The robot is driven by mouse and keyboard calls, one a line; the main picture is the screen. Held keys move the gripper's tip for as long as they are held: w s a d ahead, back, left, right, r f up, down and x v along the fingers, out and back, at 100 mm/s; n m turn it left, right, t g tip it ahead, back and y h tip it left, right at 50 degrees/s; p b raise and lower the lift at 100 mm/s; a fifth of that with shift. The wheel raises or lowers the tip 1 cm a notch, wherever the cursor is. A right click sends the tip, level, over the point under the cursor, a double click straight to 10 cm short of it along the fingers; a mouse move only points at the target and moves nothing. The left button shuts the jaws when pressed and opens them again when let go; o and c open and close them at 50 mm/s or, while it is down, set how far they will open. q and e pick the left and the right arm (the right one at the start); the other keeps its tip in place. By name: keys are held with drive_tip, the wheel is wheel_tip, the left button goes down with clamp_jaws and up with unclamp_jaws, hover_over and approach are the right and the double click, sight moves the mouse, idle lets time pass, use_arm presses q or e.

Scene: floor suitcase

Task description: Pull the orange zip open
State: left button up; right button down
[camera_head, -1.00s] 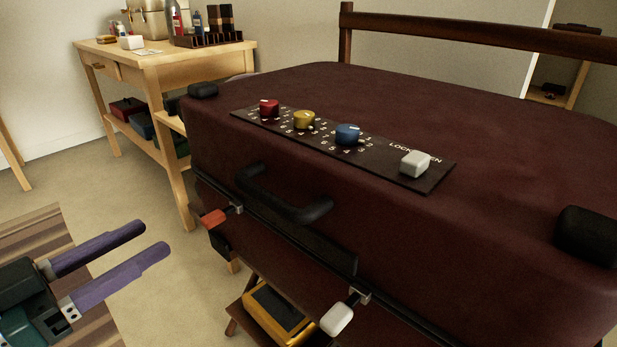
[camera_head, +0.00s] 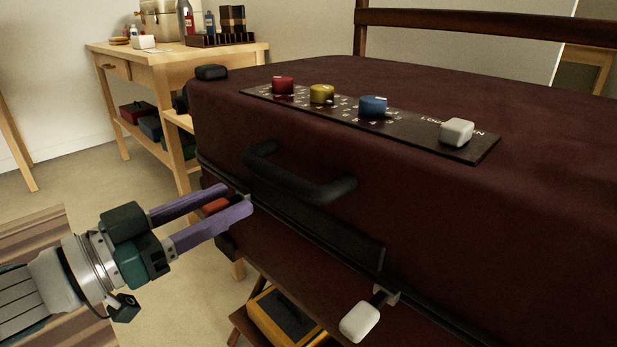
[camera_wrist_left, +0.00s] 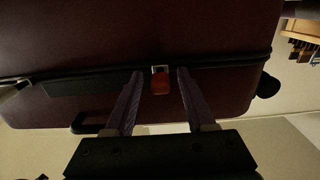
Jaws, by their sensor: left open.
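The orange zip pull (camera_head: 216,206) hangs from the seam on the front of the dark red suitcase (camera_head: 420,215), towards its left end. My left gripper (camera_head: 222,203) is open, with its two purple fingers on either side of the pull. In the left wrist view the orange pull (camera_wrist_left: 160,82) sits between the open fingertips (camera_wrist_left: 158,76), with a gap on each side. A white zip pull (camera_head: 360,321) hangs farther right on the same seam. My right gripper is not in view.
A black handle (camera_head: 300,181) sticks out of the suitcase front, right of the left gripper. A panel (camera_head: 345,117) with red, yellow, blue and white knobs lies on top. A wooden workbench (camera_head: 170,62) stands behind at left. A yellow case (camera_head: 280,318) is below.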

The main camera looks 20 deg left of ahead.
use_arm(q)
clamp_jaws()
idle(0.4)
idle(1.0)
